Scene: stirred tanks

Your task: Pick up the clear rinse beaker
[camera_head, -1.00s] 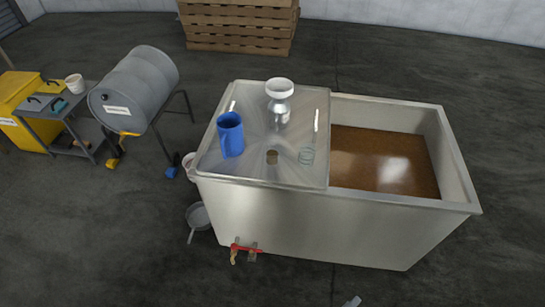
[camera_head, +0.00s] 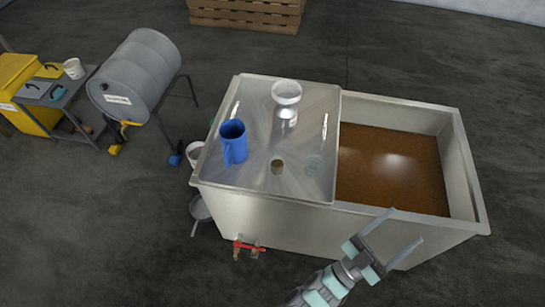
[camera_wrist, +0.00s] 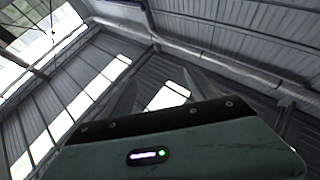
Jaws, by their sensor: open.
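The wrist view shows only the gripper body (camera_wrist: 190,140) and the roof, with no beaker in sight.
The open right side holds brown liquid (camera_head: 390,170). A red-handled valve (camera_head: 248,246) sticks out in front.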

